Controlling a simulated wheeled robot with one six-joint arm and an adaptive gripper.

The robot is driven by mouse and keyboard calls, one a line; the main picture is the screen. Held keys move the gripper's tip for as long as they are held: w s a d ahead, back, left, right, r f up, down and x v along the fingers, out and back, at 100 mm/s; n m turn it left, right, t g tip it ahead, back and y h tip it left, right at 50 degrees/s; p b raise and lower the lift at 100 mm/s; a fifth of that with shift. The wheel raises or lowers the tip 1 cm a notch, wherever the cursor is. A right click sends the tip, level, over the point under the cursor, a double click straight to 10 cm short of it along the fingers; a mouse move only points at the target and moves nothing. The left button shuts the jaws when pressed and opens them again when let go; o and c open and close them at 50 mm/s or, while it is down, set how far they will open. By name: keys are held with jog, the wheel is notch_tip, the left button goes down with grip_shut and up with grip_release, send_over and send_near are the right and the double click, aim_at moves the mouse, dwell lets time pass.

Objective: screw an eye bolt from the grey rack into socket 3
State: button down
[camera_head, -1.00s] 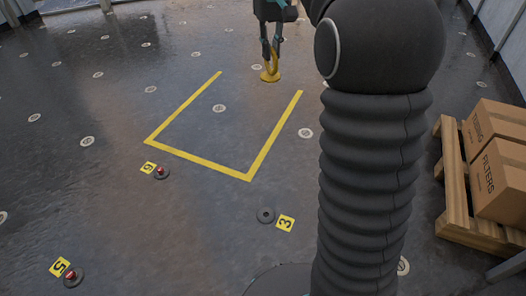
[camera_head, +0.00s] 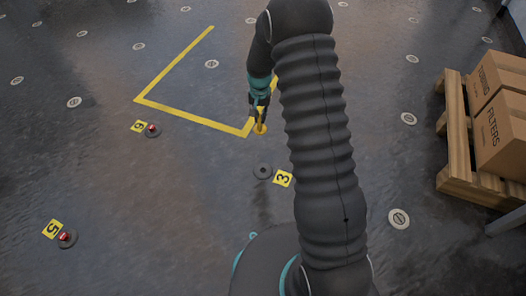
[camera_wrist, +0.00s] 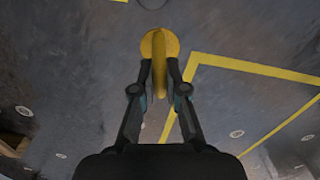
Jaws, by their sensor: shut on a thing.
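My gripper (camera_head: 260,108) is shut on a yellow eye bolt (camera_head: 261,127), whose round yellow flange also shows between the fingertips in the wrist view (camera_wrist: 159,44). In the head view the bolt appears just beyond socket 3 (camera_head: 263,170), a dark round plate with a central hole in the floor. A yellow label "3" (camera_head: 283,179) lies to the right of the socket. The bolt is apart from the socket. In the wrist view a faint ring (camera_wrist: 152,3) shows at the top edge. The bolt's shank is hidden. The grey rack is not in view.
Sockets with red centres stand beside label 6 (camera_head: 139,126) and label 5 (camera_head: 52,229). A yellow floor line (camera_head: 180,112) runs behind the socket. Boxes (camera_head: 503,130) on a wooden pallet (camera_head: 457,130) stand at the right. The floor around socket 3 is clear.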

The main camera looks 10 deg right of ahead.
jog(key=s+f+m+b, duration=0.1)
jog(key=s+f+b, duration=0.1)
jog(key=f, duration=0.8)
jog(key=s+f+m+b, duration=0.1)
jog(key=s+f+b, duration=0.1)
jog(key=f, duration=0.9)
jog(key=shift+s+b, duration=0.3)
jog(key=shift+b, duration=0.5)
jog(key=shift+s+a+r, duration=0.1)
jog(key=shift+f, duration=0.45)
dwell(0.6)
jog(key=m, duration=0.7)
jog(key=shift+m, duration=1.4)
